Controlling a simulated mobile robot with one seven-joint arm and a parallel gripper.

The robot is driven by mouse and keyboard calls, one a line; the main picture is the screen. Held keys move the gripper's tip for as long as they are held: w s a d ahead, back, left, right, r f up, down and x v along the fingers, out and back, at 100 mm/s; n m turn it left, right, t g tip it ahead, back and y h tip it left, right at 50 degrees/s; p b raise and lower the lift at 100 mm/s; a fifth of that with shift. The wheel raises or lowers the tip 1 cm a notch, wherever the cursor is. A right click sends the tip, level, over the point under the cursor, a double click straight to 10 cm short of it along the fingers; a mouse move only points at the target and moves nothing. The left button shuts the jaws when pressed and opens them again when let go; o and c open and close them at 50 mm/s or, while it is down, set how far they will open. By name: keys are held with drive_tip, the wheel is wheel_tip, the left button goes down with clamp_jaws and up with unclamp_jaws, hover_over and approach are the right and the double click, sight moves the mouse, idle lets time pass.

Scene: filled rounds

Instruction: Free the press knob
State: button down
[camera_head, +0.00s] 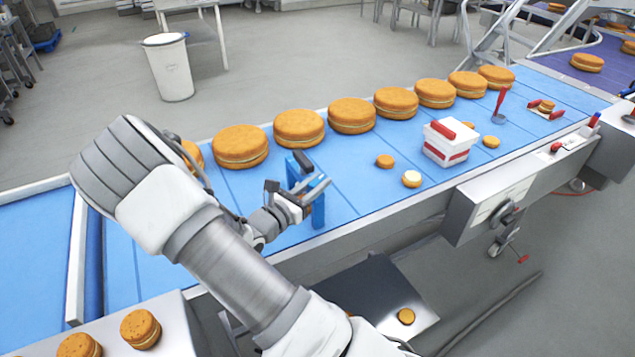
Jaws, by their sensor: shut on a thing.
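A blue upright frame (318,207) with a dark block (300,163) at its top stands on the near part of the blue belt. It looks like a small press; I cannot tell for sure which part is its knob. My gripper (302,203) is at the frame's lower half, its fingers closed together there. A small orange-brown patch shows beside the fingers. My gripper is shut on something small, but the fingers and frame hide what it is. Whether the gripper touches the frame is unclear.
Large filled rounds (351,115) line the far side of the belt (345,175). Right of the frame are a small round (385,161), a cream-topped round (411,179), a white box (445,146) and a red-handled tool (500,105). A control box (490,205) with a dial hangs in front.

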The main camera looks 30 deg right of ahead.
drive_tip(key=c, duration=1)
unclamp_jaws()
drive_tip(key=b+v, duration=0.1)
drive_tip(key=v, duration=1.6)
drive_tip(key=shift+a, duration=0.25)
drive_tip(key=shift+s+r, duration=0.1)
